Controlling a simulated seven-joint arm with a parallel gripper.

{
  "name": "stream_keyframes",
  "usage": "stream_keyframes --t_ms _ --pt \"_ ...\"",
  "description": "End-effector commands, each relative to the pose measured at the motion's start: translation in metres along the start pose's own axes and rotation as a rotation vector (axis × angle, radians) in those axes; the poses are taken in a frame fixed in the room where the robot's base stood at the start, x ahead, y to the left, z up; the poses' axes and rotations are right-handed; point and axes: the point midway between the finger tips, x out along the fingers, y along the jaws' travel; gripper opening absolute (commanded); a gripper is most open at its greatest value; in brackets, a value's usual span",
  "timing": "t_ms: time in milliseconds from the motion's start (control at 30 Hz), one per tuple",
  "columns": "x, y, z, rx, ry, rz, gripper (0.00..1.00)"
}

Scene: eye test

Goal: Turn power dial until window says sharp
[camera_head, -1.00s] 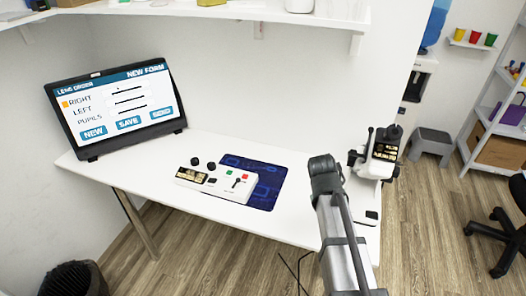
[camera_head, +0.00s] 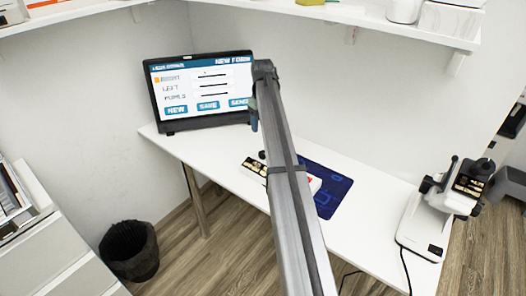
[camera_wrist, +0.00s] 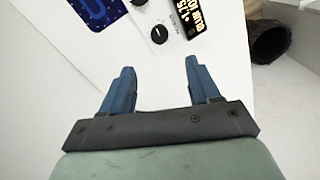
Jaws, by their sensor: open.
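My gripper (camera_wrist: 157,82) is open and empty, its two blue fingers spread apart. In the head view its blue finger (camera_head: 253,116) shows in front of the screen. In the wrist view a black dial (camera_wrist: 159,34) with a white mark sits on a white control box (camera_wrist: 172,49), beyond the fingertips and apart from them. A second dial (camera_wrist: 138,2) is cut by the top edge. Beside them a dark window (camera_wrist: 187,14) shows yellow text, upside down, seemingly "BLUR". In the head view my arm hides much of the box, but its window (camera_head: 254,166) shows.
A screen (camera_head: 203,90) with a form stands at the table's back left. A blue mat (camera_head: 330,190) lies right of the box. A white device (camera_head: 440,215) with a gold-lit window stands at the table's right. A black bin (camera_head: 130,250) is on the floor. The table (camera_head: 375,215) is clear between mat and device.

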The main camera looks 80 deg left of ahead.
Motion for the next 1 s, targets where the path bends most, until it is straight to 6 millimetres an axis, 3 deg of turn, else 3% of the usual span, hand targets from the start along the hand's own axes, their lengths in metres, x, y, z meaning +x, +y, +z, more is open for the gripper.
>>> stream_keyframes --t_ms 700,1000 --pt "0.111 0.000 0.002 0.002 -0.001 0.000 0.61" --pt "0.133 0.001 0.002 0.002 0.000 0.000 0.61"
